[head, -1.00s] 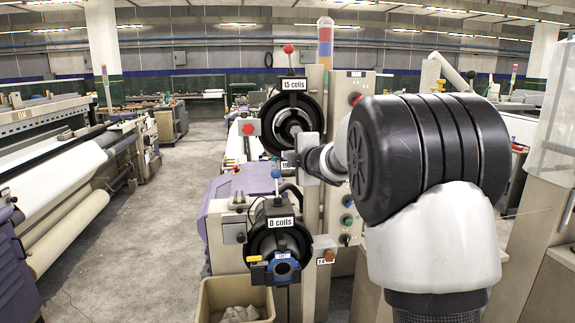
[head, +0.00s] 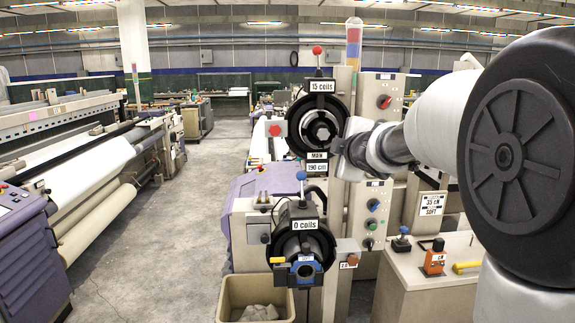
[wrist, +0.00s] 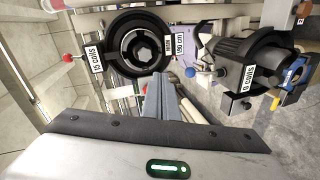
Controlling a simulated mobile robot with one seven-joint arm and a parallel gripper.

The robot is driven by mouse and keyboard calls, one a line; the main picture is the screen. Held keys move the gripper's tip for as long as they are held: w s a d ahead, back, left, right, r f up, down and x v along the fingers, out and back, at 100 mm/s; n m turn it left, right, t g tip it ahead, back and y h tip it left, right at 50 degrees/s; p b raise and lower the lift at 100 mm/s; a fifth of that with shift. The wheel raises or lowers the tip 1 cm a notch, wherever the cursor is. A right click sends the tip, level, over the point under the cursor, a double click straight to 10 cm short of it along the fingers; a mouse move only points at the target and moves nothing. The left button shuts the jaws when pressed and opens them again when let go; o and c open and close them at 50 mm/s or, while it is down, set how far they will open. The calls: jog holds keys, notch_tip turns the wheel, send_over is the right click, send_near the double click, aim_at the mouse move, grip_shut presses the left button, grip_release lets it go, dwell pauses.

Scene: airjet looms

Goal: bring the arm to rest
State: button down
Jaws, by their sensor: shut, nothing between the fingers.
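My arm reaches in from the right in the head view, with a large black round joint cover close to the camera. My gripper's hand end (head: 350,148) is in front of the machine, just right of the upper black feeder wheel labelled "15 coils" (head: 320,125). In the wrist view my gripper (wrist: 163,82) has its grey fingers together with nothing between them. They point toward the gap between the upper wheel (wrist: 140,52) and the lower "0 coils" unit (wrist: 245,65). I cannot tell the exact distance to the machine.
The lower "0 coils" unit (head: 303,240) stands above a beige bin (head: 232,300). A bench (head: 405,275) at right holds an orange device (head: 434,260). The aisle floor (head: 165,240) at left is clear.

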jog(key=s+d+f+m+g+h, duration=0.1)
jog(key=s+f+m+g+h, duration=0.1)
jog(key=s+m, duration=0.5)
jog(key=s+d+f+m+g+h, duration=0.1)
jog(key=s+d+f+m+g, duration=0.15)
jog(key=s, duration=0.95)
jog(key=s+a+f+m+g+y, duration=0.1)
jog(key=s+a+f+m+g, duration=0.1)
jog(key=s, duration=0.8)
jog(key=s+a+f+m+g+y, duration=0.1)
jog(key=s+a+f+m+g, duration=0.2)
jog(key=s+f, duration=0.5)
jog(key=s+a+m, duration=0.1)
jog(key=s+a, duration=0.1)
jog(key=shift+s+a+p, duration=0.35)
jog(key=shift+p, duration=0.05)
